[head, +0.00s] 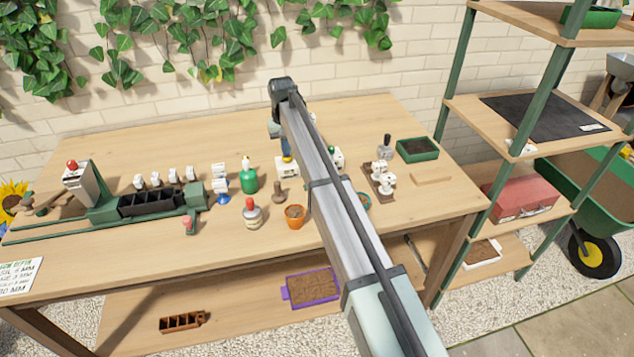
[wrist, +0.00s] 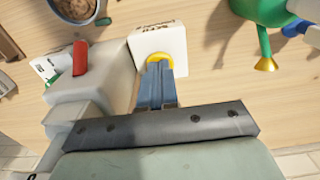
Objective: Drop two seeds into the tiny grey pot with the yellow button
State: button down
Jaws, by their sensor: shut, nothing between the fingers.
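A white box (wrist: 160,40) with a yellow button (wrist: 159,56) lies under my gripper (wrist: 160,66) in the wrist view. My gripper's blue fingers are shut and empty, with their tips at the button; I cannot tell whether they touch it. In the head view the white box (head: 287,170) stands left of my arm, and my fingers (head: 287,153) point down at its top. A grey-blue pot (wrist: 93,18) holding brown soil is at the upper left of the wrist view. In the head view only its rim (head: 366,201) shows beside my arm. I can make out no seeds.
A white device with a red lever (wrist: 81,58) stands close beside my fingers. A green bottle (head: 248,180), a red-topped bottle (head: 252,214) and an orange pot (head: 295,217) stand left of my arm. A green tray (head: 418,150) is at right. The table's back left is clear.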

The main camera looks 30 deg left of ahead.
jog(key=shift+f, duration=0.5)
jog(key=shift+r, duration=1.35)
jog(key=shift+f, duration=1.35)
jog(key=shift+r, duration=1.35)
jog(key=shift+r, duration=2.5)
